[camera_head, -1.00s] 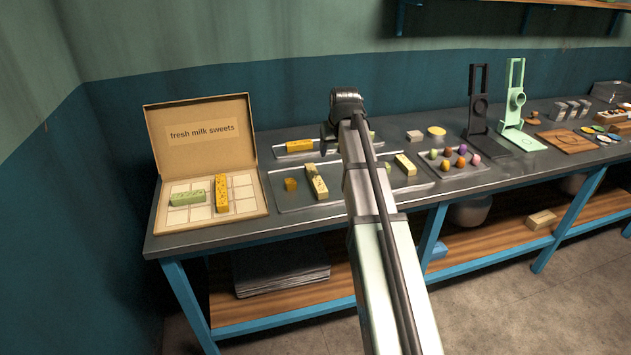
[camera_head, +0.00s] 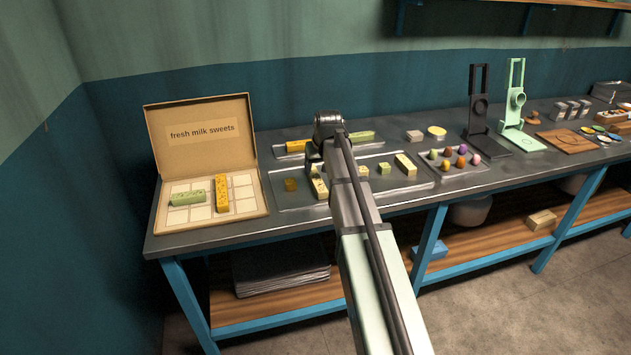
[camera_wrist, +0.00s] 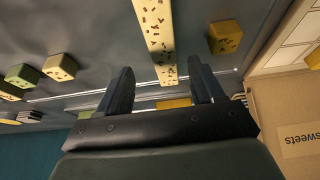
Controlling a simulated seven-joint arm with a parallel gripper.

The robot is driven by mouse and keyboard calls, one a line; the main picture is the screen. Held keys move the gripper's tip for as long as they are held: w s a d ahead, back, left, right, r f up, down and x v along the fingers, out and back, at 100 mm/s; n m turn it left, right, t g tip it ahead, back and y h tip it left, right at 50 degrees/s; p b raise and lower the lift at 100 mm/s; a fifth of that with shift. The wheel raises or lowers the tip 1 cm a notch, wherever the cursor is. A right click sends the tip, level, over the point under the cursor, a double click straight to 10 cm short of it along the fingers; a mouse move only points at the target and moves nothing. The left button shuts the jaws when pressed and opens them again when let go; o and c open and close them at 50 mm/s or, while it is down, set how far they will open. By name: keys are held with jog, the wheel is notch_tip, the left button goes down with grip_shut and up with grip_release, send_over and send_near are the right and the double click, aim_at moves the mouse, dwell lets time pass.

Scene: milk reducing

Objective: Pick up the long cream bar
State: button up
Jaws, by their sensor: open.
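The long cream bar (camera_head: 320,188) lies on the left part of the front grey tray, speckled with dark bits, its far end hidden by my arm in the head view. In the wrist view, the long cream bar (camera_wrist: 158,25) runs from the top edge down between the fingers. My gripper (camera_wrist: 160,70) is open, with one finger on each side of the bar's near end and gaps visible beside it. In the head view my gripper (camera_head: 314,160) hangs over the bar's far end; its fingertips are hard to make out there.
An amber cube (camera_head: 291,184) lies just left of the bar; it also shows in the wrist view (camera_wrist: 225,37). A shorter cream bar (camera_head: 405,165) and small cubes lie to the right on the same tray (camera_head: 275,193). An open sweets box (camera_head: 160,228) stands at the left.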

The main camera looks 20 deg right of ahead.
aim_at(316, 177)
jog(key=shift+a+x, duration=0.15)
jog(key=shift+x, duration=1.2)
jog(key=shift+a+x, duration=0.1)
jog(key=shift+x, duration=1.2)
jog(key=shift+s, duration=0.2)
grip_shut()
